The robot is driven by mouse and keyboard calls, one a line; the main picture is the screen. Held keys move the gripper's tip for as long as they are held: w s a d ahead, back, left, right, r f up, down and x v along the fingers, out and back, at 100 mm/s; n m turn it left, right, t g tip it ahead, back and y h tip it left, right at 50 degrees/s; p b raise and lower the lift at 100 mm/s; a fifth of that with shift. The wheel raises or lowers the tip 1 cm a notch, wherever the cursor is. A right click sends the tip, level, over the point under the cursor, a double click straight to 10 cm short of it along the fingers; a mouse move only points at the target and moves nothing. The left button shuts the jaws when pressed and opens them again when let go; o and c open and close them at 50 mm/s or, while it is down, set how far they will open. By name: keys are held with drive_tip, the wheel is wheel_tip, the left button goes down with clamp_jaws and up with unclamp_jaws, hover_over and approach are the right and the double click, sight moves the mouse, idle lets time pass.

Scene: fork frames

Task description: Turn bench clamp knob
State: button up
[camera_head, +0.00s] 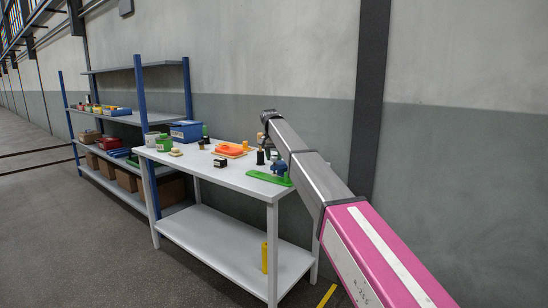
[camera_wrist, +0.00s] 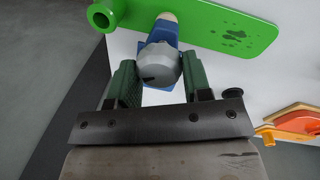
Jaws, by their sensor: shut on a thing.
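A grey round knob (camera_wrist: 158,66) with a dark notch sits on the blue bench clamp (camera_wrist: 163,30) in the wrist view. My gripper (camera_wrist: 159,74) has its two green-padded fingers on either side of the knob and is shut on it. A green board (camera_wrist: 225,28) with dark marks and a round end lies beneath the clamp. In the head view, the blue clamp (camera_head: 280,166) and the green board (camera_head: 268,177) are at the right end of the white table. The knob is too small to make out there.
A blue-post shelf (camera_head: 140,110) stands behind left. A wall is close behind the table.

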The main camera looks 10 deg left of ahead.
drive_tip(key=m, duration=0.4)
drive_tip(key=shift+r+m+g, duration=0.15)
drive_tip(key=shift+m+g, duration=0.15)
drive_tip(key=m, duration=0.4)
drive_tip(key=shift+d+m, duration=0.1)
drive_tip(key=shift+m, duration=0.2)
drive_tip(key=m+y, duration=0.1)
drive_tip(key=m, duration=0.3)
drive_tip(key=shift+d+m+g, duration=0.1)
drive_tip(key=shift+m+g, duration=0.2)
drive_tip(key=shift+g, duration=0.1)
drive_tip(key=m, duration=0.4)
drive_tip(key=shift+s+m+y, duration=0.1)
drive_tip(key=shift+m+y, duration=0.2)
drive_tip(key=o, duration=0.9)
drive_tip(key=shift+o, duration=0.2)
